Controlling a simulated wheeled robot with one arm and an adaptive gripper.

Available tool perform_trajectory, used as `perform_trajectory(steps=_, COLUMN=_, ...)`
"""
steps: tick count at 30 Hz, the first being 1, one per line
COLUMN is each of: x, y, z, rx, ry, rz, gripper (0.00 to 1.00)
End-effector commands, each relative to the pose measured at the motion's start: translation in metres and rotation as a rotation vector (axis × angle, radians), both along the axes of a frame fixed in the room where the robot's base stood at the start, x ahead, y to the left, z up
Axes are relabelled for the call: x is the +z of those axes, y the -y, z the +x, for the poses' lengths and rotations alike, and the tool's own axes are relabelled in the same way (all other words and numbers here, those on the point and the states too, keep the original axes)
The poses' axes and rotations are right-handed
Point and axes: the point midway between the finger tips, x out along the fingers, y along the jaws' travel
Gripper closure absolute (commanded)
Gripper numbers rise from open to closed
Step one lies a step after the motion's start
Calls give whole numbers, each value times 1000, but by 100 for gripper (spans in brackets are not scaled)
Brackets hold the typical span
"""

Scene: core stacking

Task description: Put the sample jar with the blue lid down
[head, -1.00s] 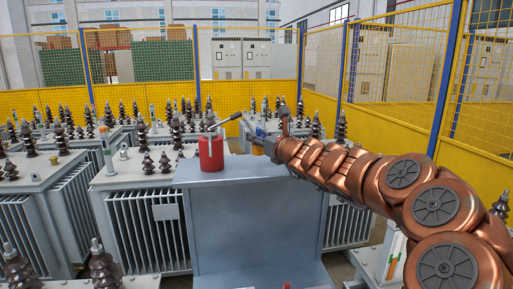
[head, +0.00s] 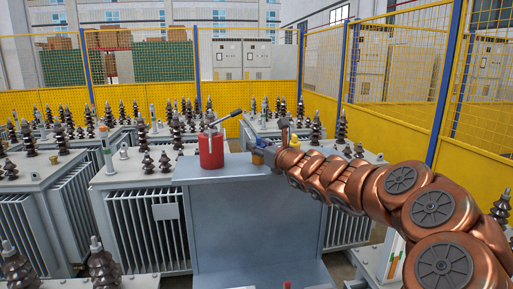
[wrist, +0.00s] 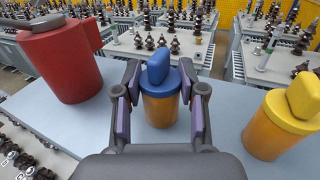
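The sample jar with the blue lid (wrist: 160,108) has an orange body and stands upright between the fingers of my gripper (wrist: 160,92) in the wrist view. My gripper is shut on it. In the head view the jar (head: 257,158) is partly hidden by my gripper (head: 265,156), at the right end of the grey bench top (head: 225,171). The jar's base is at or just above the bench top; I cannot tell if it touches.
A yellow-lidded orange jar (wrist: 283,122) stands to the right. Bare bench top lies between the jars. Grey transformers with brown insulators (head: 150,235) surround the bench.

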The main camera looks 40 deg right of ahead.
Motion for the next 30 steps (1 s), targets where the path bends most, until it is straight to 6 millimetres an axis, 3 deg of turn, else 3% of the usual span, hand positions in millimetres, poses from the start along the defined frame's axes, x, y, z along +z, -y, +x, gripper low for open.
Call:
perform_trajectory(steps=5, x=0, y=0, z=0, rx=0, ry=0, rz=0, gripper=38)
perform_trajectory(steps=18, x=5, y=0, z=-1, rx=0, ry=0, rz=0, gripper=38)
perform_trajectory(steps=30, x=4, y=-1, z=-55, rx=-3, ry=2, rz=1, gripper=38)
